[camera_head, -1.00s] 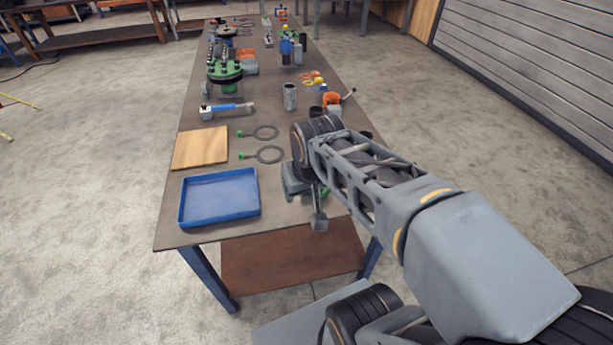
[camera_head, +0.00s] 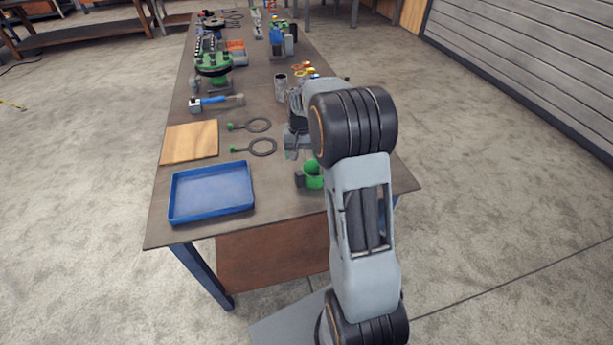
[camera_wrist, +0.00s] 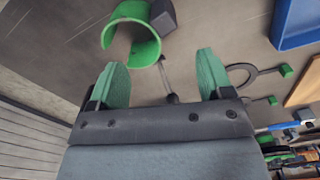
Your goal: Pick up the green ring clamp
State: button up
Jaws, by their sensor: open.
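The green ring clamp (camera_head: 313,174) lies near the front right of the bench, a short open band with a dark block on its side. In the wrist view the clamp (camera_wrist: 150,48) is at the top, left of centre, with its dark block at upper right and a thin dark rod below. My gripper (camera_wrist: 160,66) is open and empty, its two green-tipped fingers wide apart. The clamp is beyond the fingertips and nearer the left finger, not between them. In the head view the gripper is mostly hidden by my arm.
A blue tray (camera_head: 211,190) and a wooden board (camera_head: 190,142) lie left of the clamp. Two dark rings with green tabs (camera_head: 262,147) lie between. A blue-handled tool (camera_head: 215,102), a grey cup (camera_head: 281,87) and a green flanged part (camera_head: 213,65) stand farther back.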

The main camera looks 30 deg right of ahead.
aim_at(302, 173)
jog(key=shift+d+f+p, duration=0.1)
jog(key=shift+f+p, duration=0.6)
jog(key=shift+f, duration=4.1)
jog(key=c, duration=1.3)
grip_shut()
jog(key=shift+r, duration=0.1)
